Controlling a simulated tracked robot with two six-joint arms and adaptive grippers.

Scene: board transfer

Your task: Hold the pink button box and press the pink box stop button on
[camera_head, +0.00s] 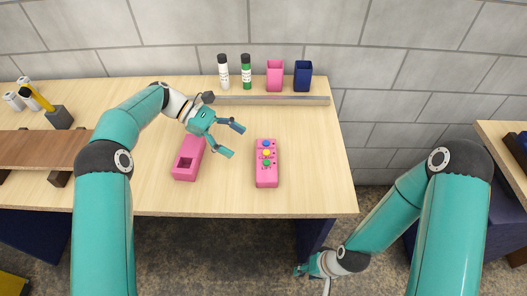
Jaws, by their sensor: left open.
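The pink button box (266,178) lies on the wooden table, right of the middle of the tabletop. I cannot tell which is the stop button. My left gripper (237,140) is open and empty, just left of the box, with its fingers pointing right toward it and apart from it. My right gripper (312,275) hangs low beyond the table's front edge, over the floor; its fingers are too small and partly cut off to read.
A second pink box (184,174) with a square recess lies under and left of my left gripper. A metal rail (280,101) runs along the back. Behind it stand two markers (223,73), a pink cup (275,77) and a navy cup (303,77). The table's right part is clear.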

